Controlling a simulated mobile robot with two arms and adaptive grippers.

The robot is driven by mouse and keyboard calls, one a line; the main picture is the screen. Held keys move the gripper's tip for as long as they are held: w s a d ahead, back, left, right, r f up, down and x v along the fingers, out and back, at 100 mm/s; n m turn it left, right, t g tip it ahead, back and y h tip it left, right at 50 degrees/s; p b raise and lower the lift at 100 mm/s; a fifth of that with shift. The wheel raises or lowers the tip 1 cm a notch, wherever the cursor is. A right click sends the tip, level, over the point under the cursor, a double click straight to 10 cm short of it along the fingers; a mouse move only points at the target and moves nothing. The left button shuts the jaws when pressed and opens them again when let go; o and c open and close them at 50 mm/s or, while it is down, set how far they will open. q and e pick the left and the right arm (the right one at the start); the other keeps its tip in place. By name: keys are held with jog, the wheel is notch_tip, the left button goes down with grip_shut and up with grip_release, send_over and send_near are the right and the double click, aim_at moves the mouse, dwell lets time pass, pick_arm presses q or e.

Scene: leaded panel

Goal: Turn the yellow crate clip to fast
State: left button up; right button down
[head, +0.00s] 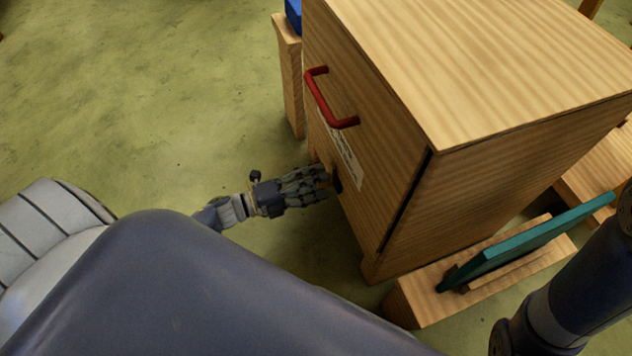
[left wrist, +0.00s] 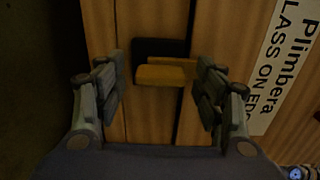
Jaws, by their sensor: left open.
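The yellow crate clip (left wrist: 165,75) shows in the left wrist view as a short bar in front of a dark plate (left wrist: 160,47) on the wooden crate face. The bar lies across the picture and appears to reach over the dark seam in the wood. My left gripper (left wrist: 162,84) is open, with one finger on each side of the clip and a gap visible at the left finger. In the head view my left gripper (head: 326,180) is at the lower front of the wooden crate (head: 400,165), and its fingers largely hide the clip.
A red handle (head: 322,100) sticks out of the crate face above my left gripper. A white label (left wrist: 284,60) is beside the clip. A teal panel (head: 525,243) leans in a wooden stand (head: 420,303) at the right. The green floor left of the crate is clear.

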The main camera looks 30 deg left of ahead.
pick_arm(q)
jog(key=v, duration=1.2)
dwell(0.4)
